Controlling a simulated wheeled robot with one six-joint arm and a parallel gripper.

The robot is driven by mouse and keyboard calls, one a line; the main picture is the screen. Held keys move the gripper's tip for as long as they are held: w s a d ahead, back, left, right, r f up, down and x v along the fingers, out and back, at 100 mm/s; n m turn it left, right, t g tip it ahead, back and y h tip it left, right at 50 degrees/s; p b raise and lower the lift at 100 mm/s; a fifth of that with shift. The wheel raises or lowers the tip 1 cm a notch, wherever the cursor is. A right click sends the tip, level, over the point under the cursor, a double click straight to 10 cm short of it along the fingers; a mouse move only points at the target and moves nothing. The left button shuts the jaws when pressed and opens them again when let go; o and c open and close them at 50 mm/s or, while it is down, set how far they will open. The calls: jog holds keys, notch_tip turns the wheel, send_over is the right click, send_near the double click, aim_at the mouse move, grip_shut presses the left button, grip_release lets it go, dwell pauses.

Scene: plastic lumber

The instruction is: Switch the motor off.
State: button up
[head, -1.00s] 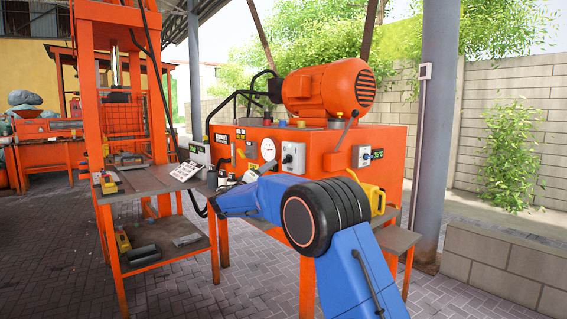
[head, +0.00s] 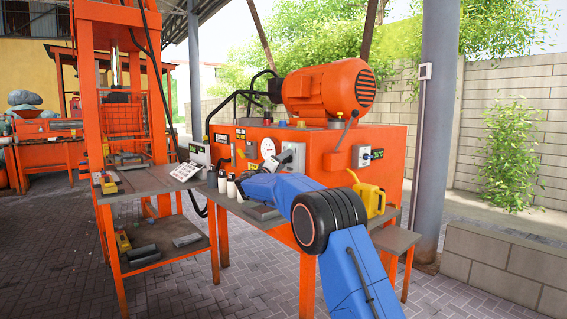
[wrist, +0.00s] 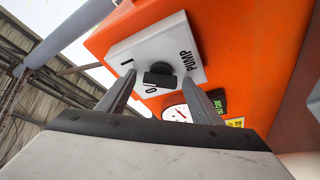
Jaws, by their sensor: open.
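The orange motor (head: 330,90) sits on top of an orange machine cabinet (head: 333,140). A white switch box (wrist: 155,50) marked PUMP, I and O, with a black knob (wrist: 160,79), is close in front of my gripper in the wrist view. My gripper (wrist: 158,84) is open, its two grey fingers at either side of the knob; I cannot tell if they touch it. In the head view this switch box (head: 292,152) is partly hidden by my arm. A second switch box (head: 368,155) is on the cabinet's right; its label is too small to read.
A round gauge (wrist: 176,113) is beside the PUMP box. A yellow jug (head: 370,197) stands right of my arm, and small bottles (head: 231,187) stand to its left. An orange press frame (head: 120,110) and a grey pillar (head: 434,140) flank the cabinet.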

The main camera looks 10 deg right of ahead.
jog(key=c, duration=1.1)
jog(key=shift+o, duration=0.2)
jog(key=shift+n, duration=0.3)
jog(key=shift+a+r+n+g+y, duration=0.1)
jog(key=shift+n+g+y, duration=0.5)
jog(key=shift+n, duration=1.45)
jog(key=shift+d+r+n+g+y, duration=0.1)
jog(key=shift+n+g+y, duration=0.55)
jog(key=shift+n, duration=1.45)
jog(key=shift+a+n+g+y, duration=0.1)
jog(key=shift+n+g+y, duration=0.5)
jog(key=shift+n, duration=1.45)
jog(key=o, duration=1.1)
jog(key=shift+c, duration=0.2)
